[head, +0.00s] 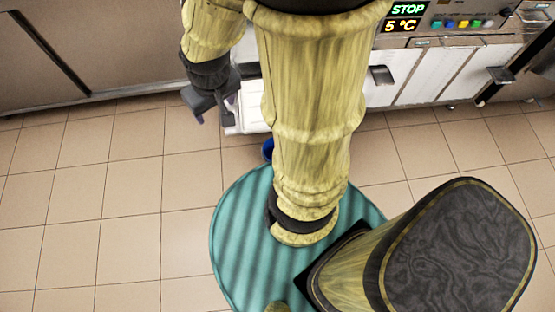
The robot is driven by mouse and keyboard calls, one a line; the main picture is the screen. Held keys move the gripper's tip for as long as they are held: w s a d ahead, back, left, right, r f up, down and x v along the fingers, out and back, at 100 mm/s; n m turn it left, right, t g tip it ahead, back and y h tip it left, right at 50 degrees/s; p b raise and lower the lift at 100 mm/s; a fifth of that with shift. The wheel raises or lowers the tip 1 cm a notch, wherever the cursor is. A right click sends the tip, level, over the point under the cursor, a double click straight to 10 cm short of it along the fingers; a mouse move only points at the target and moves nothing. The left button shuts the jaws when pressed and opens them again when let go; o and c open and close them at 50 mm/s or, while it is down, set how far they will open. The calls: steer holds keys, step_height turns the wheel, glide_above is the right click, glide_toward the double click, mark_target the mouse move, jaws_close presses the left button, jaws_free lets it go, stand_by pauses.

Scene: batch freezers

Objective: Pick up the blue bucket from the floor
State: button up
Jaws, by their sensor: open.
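A small piece of the blue bucket (267,150) shows on the floor, just left of my arm and at the edge of the teal round base. My arm hides most of the bucket. Its handle and opening cannot be made out. My gripper (215,108) hangs at the upper left of my arm, pointing down. Its dark fingers are apart, with nothing seen between them. It is up and left of the visible blue piece in the picture, apart from it.
A white object (252,120) stands close right of my gripper, partly behind my arm. A freezer with a lit control panel (407,26) and steel doors stands at the back right. A steel cabinet (110,45) fills the back left. The tiled floor (130,190) at left is clear.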

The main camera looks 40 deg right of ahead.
step_height(320, 180, down, 45)
steer(key=w+m+g+b, duration=0.1)
steer(key=w+m+b, duration=0.15)
steer(key=b, duration=3.75)
steer(key=w+d+f+m+g+h, duration=0.1)
steer(key=w+d+f+m+h, duration=0.1)
steer(key=f+m, duration=0.4)
steer(key=w+d+f+m+g+h, duration=0.2)
steer(key=f+m+h, duration=0.4)
steer(key=f, duration=0.7)
steer(key=w+d+f+m+g+h, duration=0.1)
steer(key=w+d+f+m+h, duration=0.3)
steer(key=f+m, duration=0.3)
step_height(320, 180, down, 4)
steer(key=shift+d+r+h, duration=0.25)
steer(key=shift+d+h, duration=0.45)
steer(key=shift+d, duration=0.2)
steer(key=shift+b, duration=0.3)
